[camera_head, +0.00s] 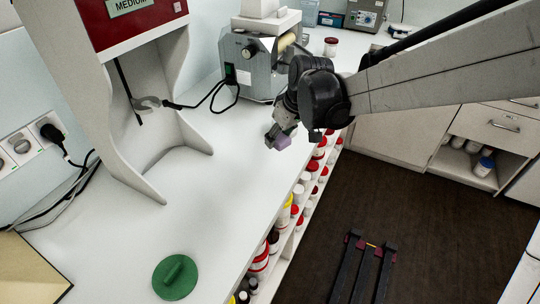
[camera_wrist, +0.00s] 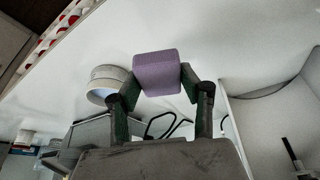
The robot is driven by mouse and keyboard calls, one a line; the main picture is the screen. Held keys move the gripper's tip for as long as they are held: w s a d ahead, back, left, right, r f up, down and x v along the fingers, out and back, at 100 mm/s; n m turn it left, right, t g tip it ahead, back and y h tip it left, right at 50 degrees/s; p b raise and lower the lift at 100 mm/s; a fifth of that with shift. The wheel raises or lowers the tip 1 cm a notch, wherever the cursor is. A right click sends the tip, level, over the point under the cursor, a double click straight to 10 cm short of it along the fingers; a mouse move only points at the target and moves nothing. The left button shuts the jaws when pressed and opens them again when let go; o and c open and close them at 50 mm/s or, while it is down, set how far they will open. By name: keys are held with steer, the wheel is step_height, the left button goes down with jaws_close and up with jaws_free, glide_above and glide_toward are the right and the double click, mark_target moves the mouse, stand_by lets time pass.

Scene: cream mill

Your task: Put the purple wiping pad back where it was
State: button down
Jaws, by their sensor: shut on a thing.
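The purple wiping pad (camera_wrist: 157,72) is a small block with rounded edges, held between the two fingertips of my gripper (camera_wrist: 160,82) in the wrist view. In the head view the pad (camera_head: 284,142) shows small at the end of my gripper (camera_head: 279,135), near the front edge of the white counter (camera_head: 215,195), in front of the grey mill (camera_head: 262,65). The pad appears to be above the counter, but the exact gap cannot be told. The fingers partly hide the pad in the head view.
A green round lid with a handle (camera_head: 175,277) lies at the near left of the counter. A white hood with a red panel (camera_head: 135,22) stands at the left. Jars (camera_head: 298,194) fill a shelf below the front edge. The middle counter is clear.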

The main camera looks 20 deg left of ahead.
steer(key=s+a+r+n+g, duration=0.1)
steer(key=s+a+r+n, duration=0.15)
steer(key=a, duration=0.35)
steer(key=s+a+r+n, duration=0.1)
steer(key=s+a+n, duration=0.15)
steer(key=a, duration=0.35)
glide_above(266, 155)
steer(key=d, duration=0.1)
steer(key=shift+m+y, duration=0.4)
step_height(266, 155, down, 7)
steer(key=shift+s+d+f+b, duration=0.1)
steer(key=shift+d+b, duration=0.05)
steer(key=shift+b, duration=0.15)
steer(key=shift+f, duration=1.95)
steer(key=shift+f, duration=0.1)
steer(key=c, duration=1.1)
jaws_free()
steer(key=shift+o, duration=0.2)
